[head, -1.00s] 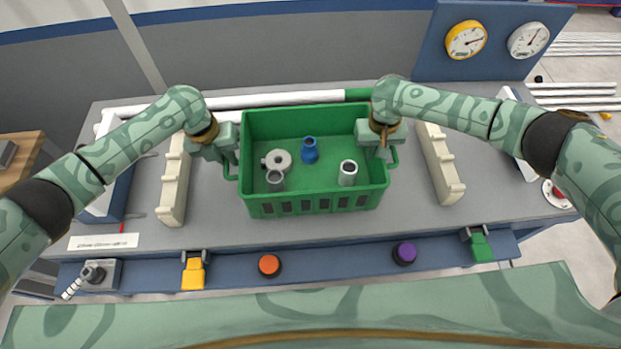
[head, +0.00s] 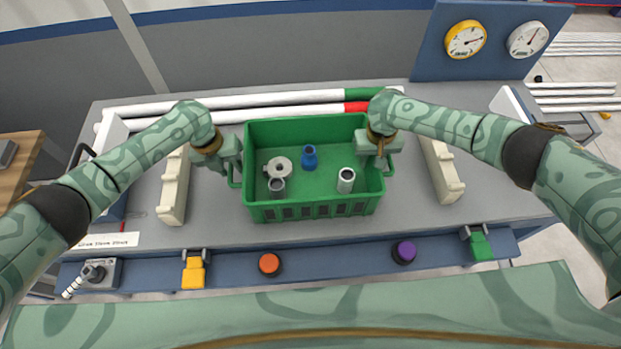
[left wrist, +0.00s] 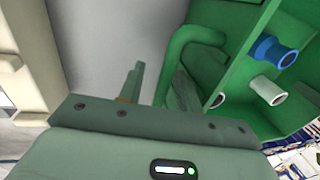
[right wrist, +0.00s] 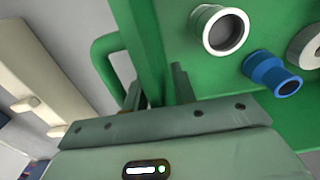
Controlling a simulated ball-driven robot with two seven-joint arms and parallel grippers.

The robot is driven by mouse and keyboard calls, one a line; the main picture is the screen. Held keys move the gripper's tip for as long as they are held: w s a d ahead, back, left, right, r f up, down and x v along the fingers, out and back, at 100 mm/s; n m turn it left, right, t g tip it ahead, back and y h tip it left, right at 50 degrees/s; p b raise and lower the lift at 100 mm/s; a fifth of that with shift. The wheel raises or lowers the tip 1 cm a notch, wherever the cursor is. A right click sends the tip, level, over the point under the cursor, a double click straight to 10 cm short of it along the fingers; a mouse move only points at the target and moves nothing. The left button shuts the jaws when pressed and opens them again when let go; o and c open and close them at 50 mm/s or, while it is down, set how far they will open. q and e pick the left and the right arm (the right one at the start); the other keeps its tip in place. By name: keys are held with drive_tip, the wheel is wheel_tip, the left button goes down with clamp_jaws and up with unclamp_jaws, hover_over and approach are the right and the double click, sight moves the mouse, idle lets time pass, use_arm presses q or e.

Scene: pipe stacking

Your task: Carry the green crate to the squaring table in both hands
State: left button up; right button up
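The green crate (head: 312,212) sits in the middle of the grey table, looking level. It holds a blue fitting (head: 309,158), a light grey flanged piece (head: 278,167), a grey ring-ended piece (head: 276,188) and a white-grey sleeve (head: 346,180). My left gripper (head: 235,170) is at the crate's left handle (left wrist: 205,38); its two fingers stand apart in the left wrist view, with the handle's bar between them. My right gripper (head: 380,160) is at the right handle (right wrist: 98,55); its fingers also stand apart, beside the crate wall. The exact contact is hidden.
Cream notched racks stand left (head: 174,188) and right (head: 441,170) of the crate. White pipes with green and red ends (head: 357,107) lie behind it. The front ledge carries an orange button (head: 269,264), a purple button (head: 404,253), and yellow (head: 193,275) and green (head: 480,245) clamps.

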use_arm(q)
drive_tip(key=shift+d, duration=0.15)
use_arm(e)
drive_tip(key=shift+a, duration=0.1)
use_arm(q)
drive_tip(key=shift+r, duration=0.25)
use_arm(e)
drive_tip(key=shift+r, duration=0.1)
wheel_tip(320, 180, up, 12)
drive_tip(key=shift+f, duration=0.1)
use_arm(q)
wheel_tip(320, 180, up, 11)
drive_tip(key=a, duration=0.2)
drive_tip(key=shift+a+r, duration=0.15)
drive_tip(key=shift+a, duration=0.05)
